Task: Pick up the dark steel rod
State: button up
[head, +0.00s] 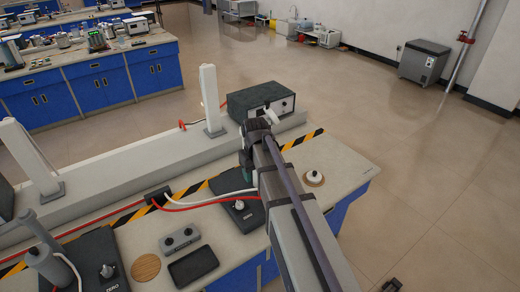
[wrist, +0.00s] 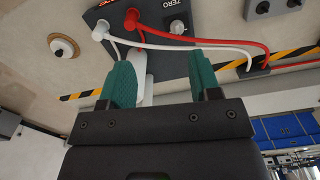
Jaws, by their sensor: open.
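My gripper (wrist: 160,64) is open, with its two teal fingers apart. In the head view my gripper (head: 248,165) hangs over the bench, partly hidden by my own arm. I cannot pick out a dark steel rod in either view. In the wrist view a pale upright piece (wrist: 143,75) shows between the fingers, near the left one; I cannot tell whether it touches it. Beyond the fingers lies a dark control box (wrist: 165,22) marked ZERO, with red and white plugs.
The bench holds a small block with two dark sockets (head: 180,240), a dark tray (head: 194,265), a wooden disc (head: 145,267), a white knob (head: 314,177), and a second control box (head: 90,262). A dark instrument (head: 262,101) and a white post (head: 209,100) stand behind. Cables cross the bench.

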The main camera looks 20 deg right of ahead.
jog(key=w+d+r+n, duration=0.1)
jog(key=w+d+n, duration=0.2)
jog(key=w, duration=0.3)
jog(key=w+d+r+n+p, duration=0.1)
jog(key=w+d+r+n, duration=0.1)
jog(key=w, duration=0.3)
jog(key=w+d+r+n+p, duration=0.1)
jog(key=w+d+n, duration=0.3)
jog(key=w, duration=0.2)
jog(key=shift+w+d+r+n, duration=0.2)
jog(key=shift+w+n, duration=0.15)
jog(key=shift+n, duration=0.05)
jog(key=shift+w+n, duration=0.2)
jog(key=shift+n, duration=1)
jog(key=shift+s+a+n, duration=0.2)
jog(key=shift+n, duration=0.7)
notch_tip(320, 180, down, 6)
jog(key=b, duration=0.6)
jog(key=shift+f, duration=0.1)
jog(key=f+b, duration=0.5)
jog(key=shift+w+d+f+b, duration=0.1)
jog(key=shift+w+d+b, duration=0.1)
jog(key=shift+b, duration=0.1)
jog(key=shift+r, duration=0.25)
grip_shut()
jog(key=shift+r+p, duration=0.1)
jog(key=shift+p, duration=0.25)
